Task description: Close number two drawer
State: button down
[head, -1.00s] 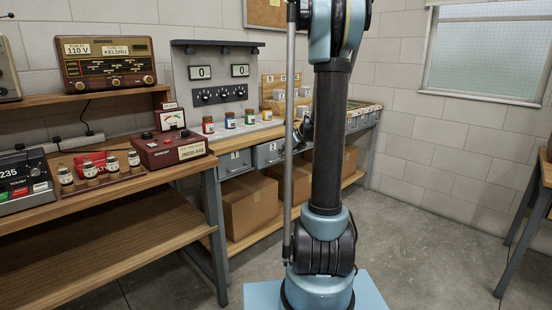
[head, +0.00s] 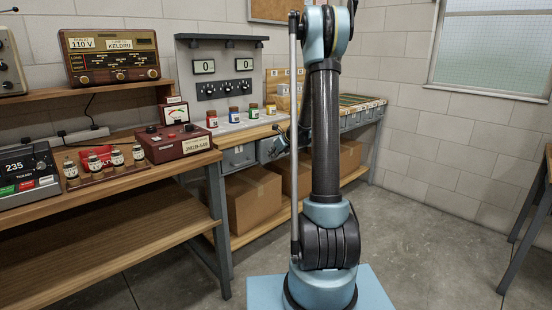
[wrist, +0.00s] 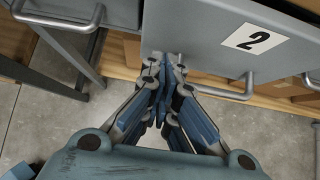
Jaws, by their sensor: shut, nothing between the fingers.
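The number two drawer (wrist: 212,32) has a grey front with a white label reading 2 in the wrist view, and a bar handle (wrist: 240,92) along its lower part. In the head view its front (head: 268,150) is small, under the bench top and partly hidden by my arm. How far it stands out is hard to tell. My gripper (wrist: 164,64) is shut and empty, its fingertips at the lower left part of the drawer front, left of the handle. Whether they touch it cannot be told.
Another grey drawer (wrist: 122,12) with its own handle is to the left. Cardboard boxes (head: 252,200) stand on the shelf below. Small jars (head: 233,115) and an instrument panel (head: 222,80) are on the bench. The floor (head: 420,230) to the right is clear.

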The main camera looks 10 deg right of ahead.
aim_at(266, 149)
jog(key=shift+w+a, duration=0.25)
jog(key=shift+w, duration=0.05)
jog(key=shift+w+a, duration=0.75)
jog(key=shift+w, duration=0.3)
jog(key=shift+w+a, duration=0.75)
jog(key=shift+w, duration=0.25)
jog(key=shift+r, duration=0.1)
